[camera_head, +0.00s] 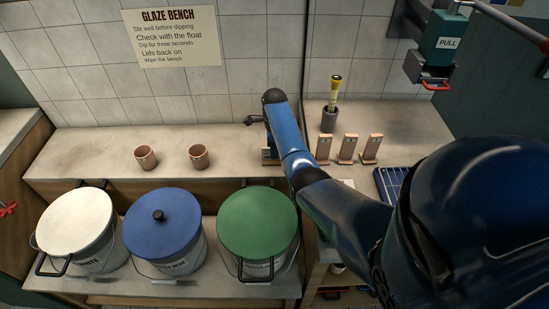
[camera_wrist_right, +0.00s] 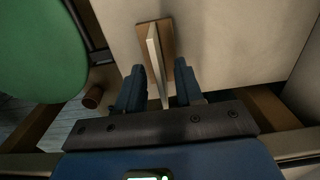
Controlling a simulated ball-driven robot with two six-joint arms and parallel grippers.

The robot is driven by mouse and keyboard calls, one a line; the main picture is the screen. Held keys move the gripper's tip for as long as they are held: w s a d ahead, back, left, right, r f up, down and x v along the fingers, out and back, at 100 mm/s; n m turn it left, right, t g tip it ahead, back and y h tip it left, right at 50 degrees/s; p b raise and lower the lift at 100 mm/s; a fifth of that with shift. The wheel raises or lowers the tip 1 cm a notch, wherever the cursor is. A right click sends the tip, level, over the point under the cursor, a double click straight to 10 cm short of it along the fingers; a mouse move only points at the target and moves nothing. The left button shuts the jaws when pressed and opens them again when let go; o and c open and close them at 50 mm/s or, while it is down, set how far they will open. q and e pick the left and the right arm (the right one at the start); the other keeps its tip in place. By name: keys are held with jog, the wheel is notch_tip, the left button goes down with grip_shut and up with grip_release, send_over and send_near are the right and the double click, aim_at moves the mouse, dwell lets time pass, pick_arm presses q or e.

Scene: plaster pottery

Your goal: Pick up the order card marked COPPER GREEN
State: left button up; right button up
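An upright order card (camera_wrist_right: 155,60) stands in a small wooden stand (camera_wrist_right: 168,38) in the right wrist view; only its edge shows, so its marking cannot be read. My right gripper (camera_wrist_right: 157,82) is open, with one finger on each side of the card and gaps between. In the head view my right arm reaches to the back bench and largely hides this stand (camera_head: 269,156). My left gripper is not in view.
Two clay cups (camera_head: 199,156) stand to the left. White (camera_head: 75,220), blue (camera_head: 161,222) and green (camera_head: 257,222) lidded buckets stand in front on a lower shelf.

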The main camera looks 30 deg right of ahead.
jog(key=shift+f, duration=0.95)
grip_shut()
jog(key=shift+r, duration=0.15)
